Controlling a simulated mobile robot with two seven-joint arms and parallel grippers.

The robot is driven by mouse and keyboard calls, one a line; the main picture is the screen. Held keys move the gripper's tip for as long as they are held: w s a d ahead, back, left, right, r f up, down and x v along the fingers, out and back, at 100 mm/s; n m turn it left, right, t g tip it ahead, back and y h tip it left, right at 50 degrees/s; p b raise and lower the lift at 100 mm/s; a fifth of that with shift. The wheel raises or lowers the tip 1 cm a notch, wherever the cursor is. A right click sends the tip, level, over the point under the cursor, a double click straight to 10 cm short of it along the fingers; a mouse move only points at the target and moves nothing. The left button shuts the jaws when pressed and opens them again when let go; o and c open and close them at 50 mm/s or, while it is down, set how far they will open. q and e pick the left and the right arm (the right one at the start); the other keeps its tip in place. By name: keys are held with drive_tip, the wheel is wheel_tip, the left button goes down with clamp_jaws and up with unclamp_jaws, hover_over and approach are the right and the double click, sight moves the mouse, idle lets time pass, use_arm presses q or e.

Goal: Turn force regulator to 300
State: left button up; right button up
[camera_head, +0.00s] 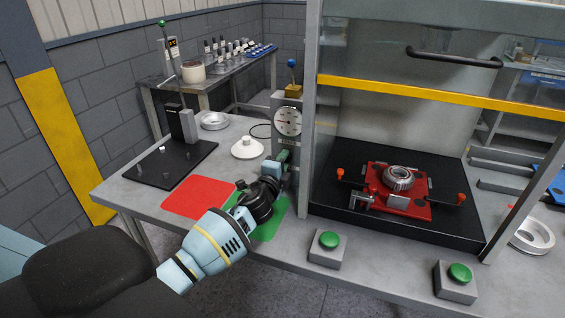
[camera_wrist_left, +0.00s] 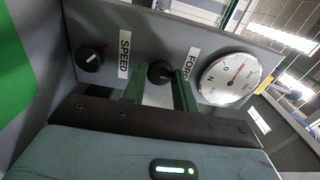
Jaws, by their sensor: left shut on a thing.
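The force regulator is a small dark knob (camera_wrist_left: 160,70) beside a partly covered label starting "FOR" on a grey panel in the left wrist view. My left gripper (camera_wrist_left: 159,88) has its two green fingers on either side of this knob and is shut on it. In the head view the left gripper (camera_head: 283,158) reaches the grey control box below the round gauge (camera_head: 288,121), and hides the knob. The gauge also shows in the left wrist view (camera_wrist_left: 228,78), with a red needle; its reading is too small to tell. My right gripper is not in view.
A second knob (camera_wrist_left: 90,58) labelled SPEED sits left of the force knob. The press frame with a yellow bar (camera_head: 430,95) stands right of the box. Two green buttons (camera_head: 329,240) (camera_head: 459,273) lie at the front edge. A red mat (camera_head: 198,197) lies left.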

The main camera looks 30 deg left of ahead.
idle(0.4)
use_arm(q)
drive_tip(key=o, duration=1)
drive_tip(key=shift+c, duration=0.2)
drive_tip(key=shift+s, duration=0.1)
drive_tip(key=v, duration=0.7)
drive_tip(key=shift+s+d, duration=0.15)
drive_tip(key=shift+s, duration=0.2)
